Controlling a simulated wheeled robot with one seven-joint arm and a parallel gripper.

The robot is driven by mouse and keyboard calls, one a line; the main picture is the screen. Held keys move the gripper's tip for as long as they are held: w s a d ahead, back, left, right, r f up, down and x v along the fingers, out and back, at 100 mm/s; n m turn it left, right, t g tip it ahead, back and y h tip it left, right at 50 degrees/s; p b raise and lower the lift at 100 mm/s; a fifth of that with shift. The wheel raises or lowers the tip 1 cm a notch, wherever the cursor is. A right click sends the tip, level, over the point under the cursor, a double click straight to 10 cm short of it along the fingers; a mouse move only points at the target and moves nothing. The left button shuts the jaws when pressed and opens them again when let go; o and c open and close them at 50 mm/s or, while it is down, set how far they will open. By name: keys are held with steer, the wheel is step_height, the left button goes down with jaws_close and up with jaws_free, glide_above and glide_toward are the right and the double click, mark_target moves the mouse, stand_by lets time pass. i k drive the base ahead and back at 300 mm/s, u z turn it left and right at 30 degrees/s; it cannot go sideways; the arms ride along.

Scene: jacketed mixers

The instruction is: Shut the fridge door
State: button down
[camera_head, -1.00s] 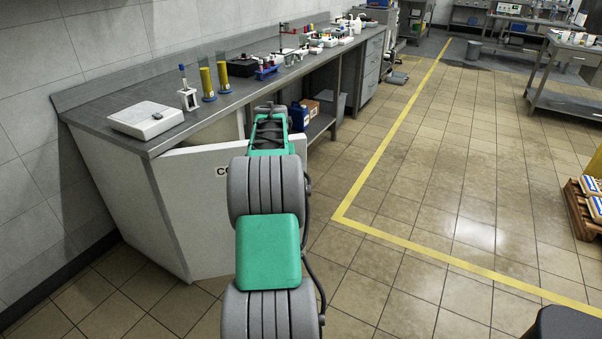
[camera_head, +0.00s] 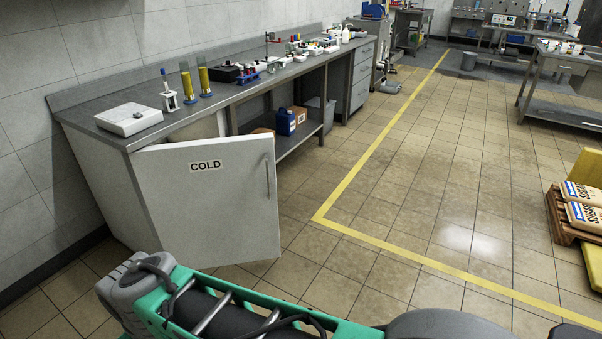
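The fridge door (camera_head: 212,213) is a white panel marked COLD, with a vertical bar handle (camera_head: 267,178) near its right edge. It stands ajar, swung out from the white fridge (camera_head: 97,184) under the left end of the bench. A gap shows above the door, and most of the inside is hidden behind it. My gripper's fingers are not in view.
The grey bench (camera_head: 231,93) runs along the wall, with a scale (camera_head: 128,119) and lab items on top. A blue container (camera_head: 286,122) stands on the shelf below. Tiled floor right of the door is clear, with a yellow line (camera_head: 367,166). A pallet of sacks (camera_head: 569,218) is at right.

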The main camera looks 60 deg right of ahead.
mark_target(209, 202)
steer(key=u, duration=0.1)
steer(key=k, duration=0.55)
steer(key=z, duration=1.25)
steer(key=i, duration=1.35)
steer(key=u, duration=0.65)
steer(key=i, duration=0.3)
steer(key=u, duration=0.3)
